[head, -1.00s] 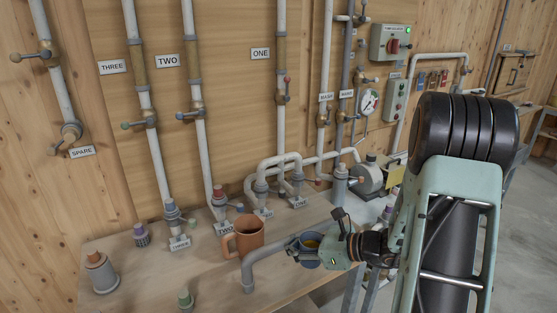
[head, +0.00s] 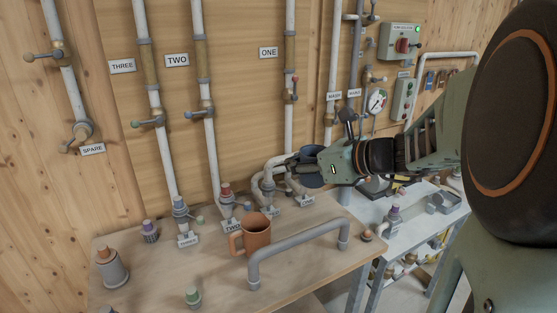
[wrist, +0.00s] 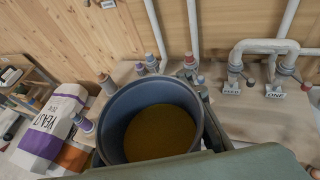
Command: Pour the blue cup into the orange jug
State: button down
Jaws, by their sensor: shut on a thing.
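The orange jug (head: 257,236) stands upright on the wooden bench, its handle to the left and its mouth open. My gripper (head: 298,167) is shut on the blue cup (head: 312,180) and holds it up, behind and to the right of the jug, apart from it. In the wrist view the cup (wrist: 109,132) fills the middle, roughly upright, with brownish-yellow contents (wrist: 160,131) inside. The jug does not show in the wrist view. The fingers are partly hidden by the cup and the gripper body.
A grey pipe rail (head: 300,238) arches over the bench's right front, beside the jug. Capped pipe stubs and labelled pipes stand along the back. A YEAST bag (wrist: 50,130) shows in the wrist view.

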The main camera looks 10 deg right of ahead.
notch_tip(320, 180, down, 10)
jog(key=b, duration=0.8)
jog(key=shift+f, duration=0.1)
jog(key=s+f+n+g+y+p, duration=0.2)
jog(key=f+p, duration=0.4)
jog(key=f, duration=1.1)
jog(key=shift+s+n, duration=0.4)
jog(key=shift+s, duration=0.3)
jog(key=shift+r, duration=0.15)
